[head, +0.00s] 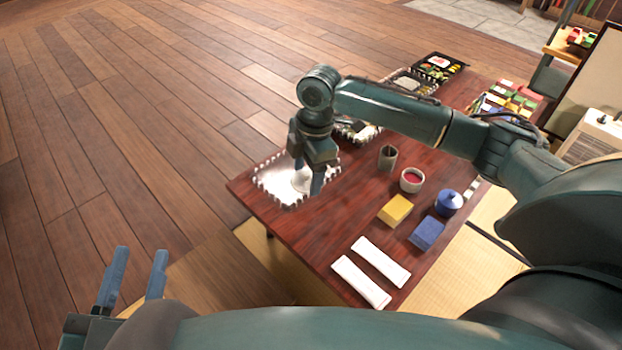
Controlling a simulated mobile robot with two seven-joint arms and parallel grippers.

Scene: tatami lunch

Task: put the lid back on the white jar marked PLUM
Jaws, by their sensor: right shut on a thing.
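The open white jar (411,184) stands on the low red-brown table, with dark red content showing. Any marking on it is too small to read. My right gripper (308,180) is at the table's far left corner, over a white scallop-edged mat (272,184). It is shut on a pale round thing (302,181) that looks like the white lid; its outline is hard to tell from the mat and partly hidden by the fingers. My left gripper (137,268) is open and empty, low at the left, off the table.
A grey cup (387,158) stands just left of the white jar. A yellow block (396,210), a blue box (427,233) and a lidded blue jar (449,203) are nearer. Two white rolled cloths (371,272) lie in front. Food trays (438,67) fill the back.

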